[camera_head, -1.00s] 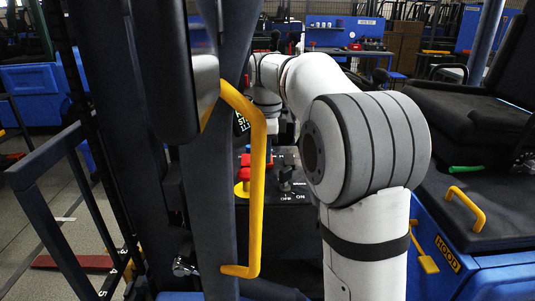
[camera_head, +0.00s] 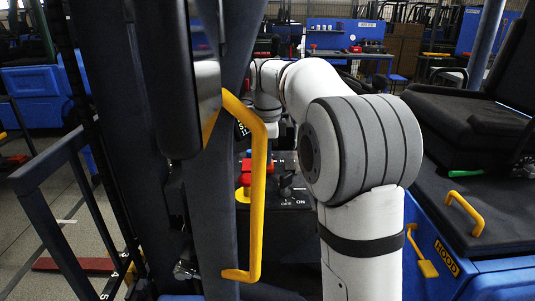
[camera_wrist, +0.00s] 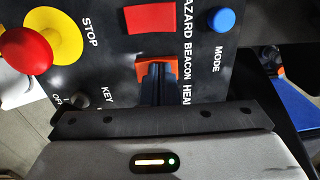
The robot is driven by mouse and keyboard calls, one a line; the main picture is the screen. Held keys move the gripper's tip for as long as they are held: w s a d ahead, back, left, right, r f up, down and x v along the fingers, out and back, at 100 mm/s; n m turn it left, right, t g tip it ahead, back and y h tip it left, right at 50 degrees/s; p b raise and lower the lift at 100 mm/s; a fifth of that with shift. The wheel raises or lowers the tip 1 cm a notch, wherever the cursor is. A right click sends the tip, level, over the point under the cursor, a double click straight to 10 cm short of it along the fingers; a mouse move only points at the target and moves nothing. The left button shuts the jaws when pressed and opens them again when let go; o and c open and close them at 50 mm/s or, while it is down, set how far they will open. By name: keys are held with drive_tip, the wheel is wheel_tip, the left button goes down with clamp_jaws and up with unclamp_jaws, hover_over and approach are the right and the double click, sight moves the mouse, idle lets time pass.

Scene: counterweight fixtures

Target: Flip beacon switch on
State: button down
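The control panel (camera_wrist: 110,75) fills the upper part of the wrist view. The orange beacon switch (camera_wrist: 141,71) sits beside the BEACON label, mostly hidden behind my fingers. My gripper (camera_wrist: 157,72) appears shut, its dark fingertips close together directly over the switch. I cannot tell whether they touch it or which way it is set. In the head view, my gripper is hidden behind my arm and the dark post.
Around the switch are the red hazard button (camera_wrist: 150,17), blue mode button (camera_wrist: 221,20), red stop button (camera_wrist: 26,50) and key switch (camera_wrist: 78,101). In the head view, a yellow handle (camera_head: 258,200) on a dark post stands left of my arm.

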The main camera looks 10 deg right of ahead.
wheel_tip(320, 180, up, 14)
drive_tip(key=p, duration=0.4)
drive_tip(key=shift+s, duration=0.45)
drive_tip(key=shift+a, duration=0.1)
drive_tip(key=shift+s, duration=0.1)
